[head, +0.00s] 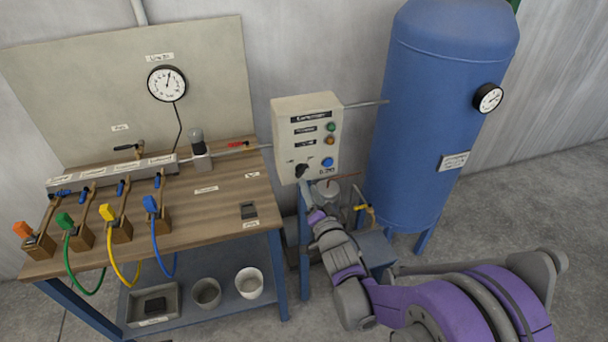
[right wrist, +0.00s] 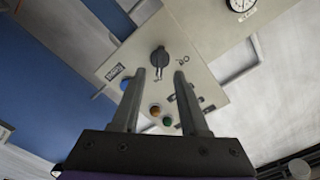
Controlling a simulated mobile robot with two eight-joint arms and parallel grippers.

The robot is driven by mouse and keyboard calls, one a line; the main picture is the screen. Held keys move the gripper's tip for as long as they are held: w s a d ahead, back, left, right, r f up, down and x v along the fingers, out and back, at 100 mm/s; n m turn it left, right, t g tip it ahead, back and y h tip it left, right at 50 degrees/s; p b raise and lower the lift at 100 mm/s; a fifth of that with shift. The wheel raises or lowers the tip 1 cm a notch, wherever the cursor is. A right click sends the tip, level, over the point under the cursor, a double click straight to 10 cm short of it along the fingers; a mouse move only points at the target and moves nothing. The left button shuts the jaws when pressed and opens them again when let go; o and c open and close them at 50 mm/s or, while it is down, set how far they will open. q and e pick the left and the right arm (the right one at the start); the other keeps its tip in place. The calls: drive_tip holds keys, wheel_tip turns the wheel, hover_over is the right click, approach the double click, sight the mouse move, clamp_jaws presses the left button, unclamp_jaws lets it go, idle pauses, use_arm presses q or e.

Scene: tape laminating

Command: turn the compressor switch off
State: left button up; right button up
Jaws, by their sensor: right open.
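The compressor control box (head: 290,135) is a cream panel on the wall side, with labels, a green and an orange lamp and a blue button. Its black rotary switch (head: 302,170) is at the lower left of the panel. In the right wrist view the panel shows upside down, with the black switch (right wrist: 159,60) just beyond my fingertips. My right gripper (right wrist: 160,74) is open and empty, its two fingers pointing at the panel on either side of the switch's line. In the head view my right gripper (head: 306,187) is below the switch, partly hidden by my wrist. My left gripper is not in view.
A wooden workbench (head: 205,215) with several coloured hoses and a pressure gauge (head: 167,83) on its backboard stands to the left. A tall blue tank (head: 420,130) stands right of the box. A grey pipe joins box and tank.

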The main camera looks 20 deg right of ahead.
sight(303, 174)
drive_tip(key=w, duration=0.5)
drive_tip(key=shift+w+a+p, duration=0.1)
drive_tip(key=shift+a+p, duration=0.05)
drive_tip(key=shift+p, duration=0.25)
clamp_jaws()
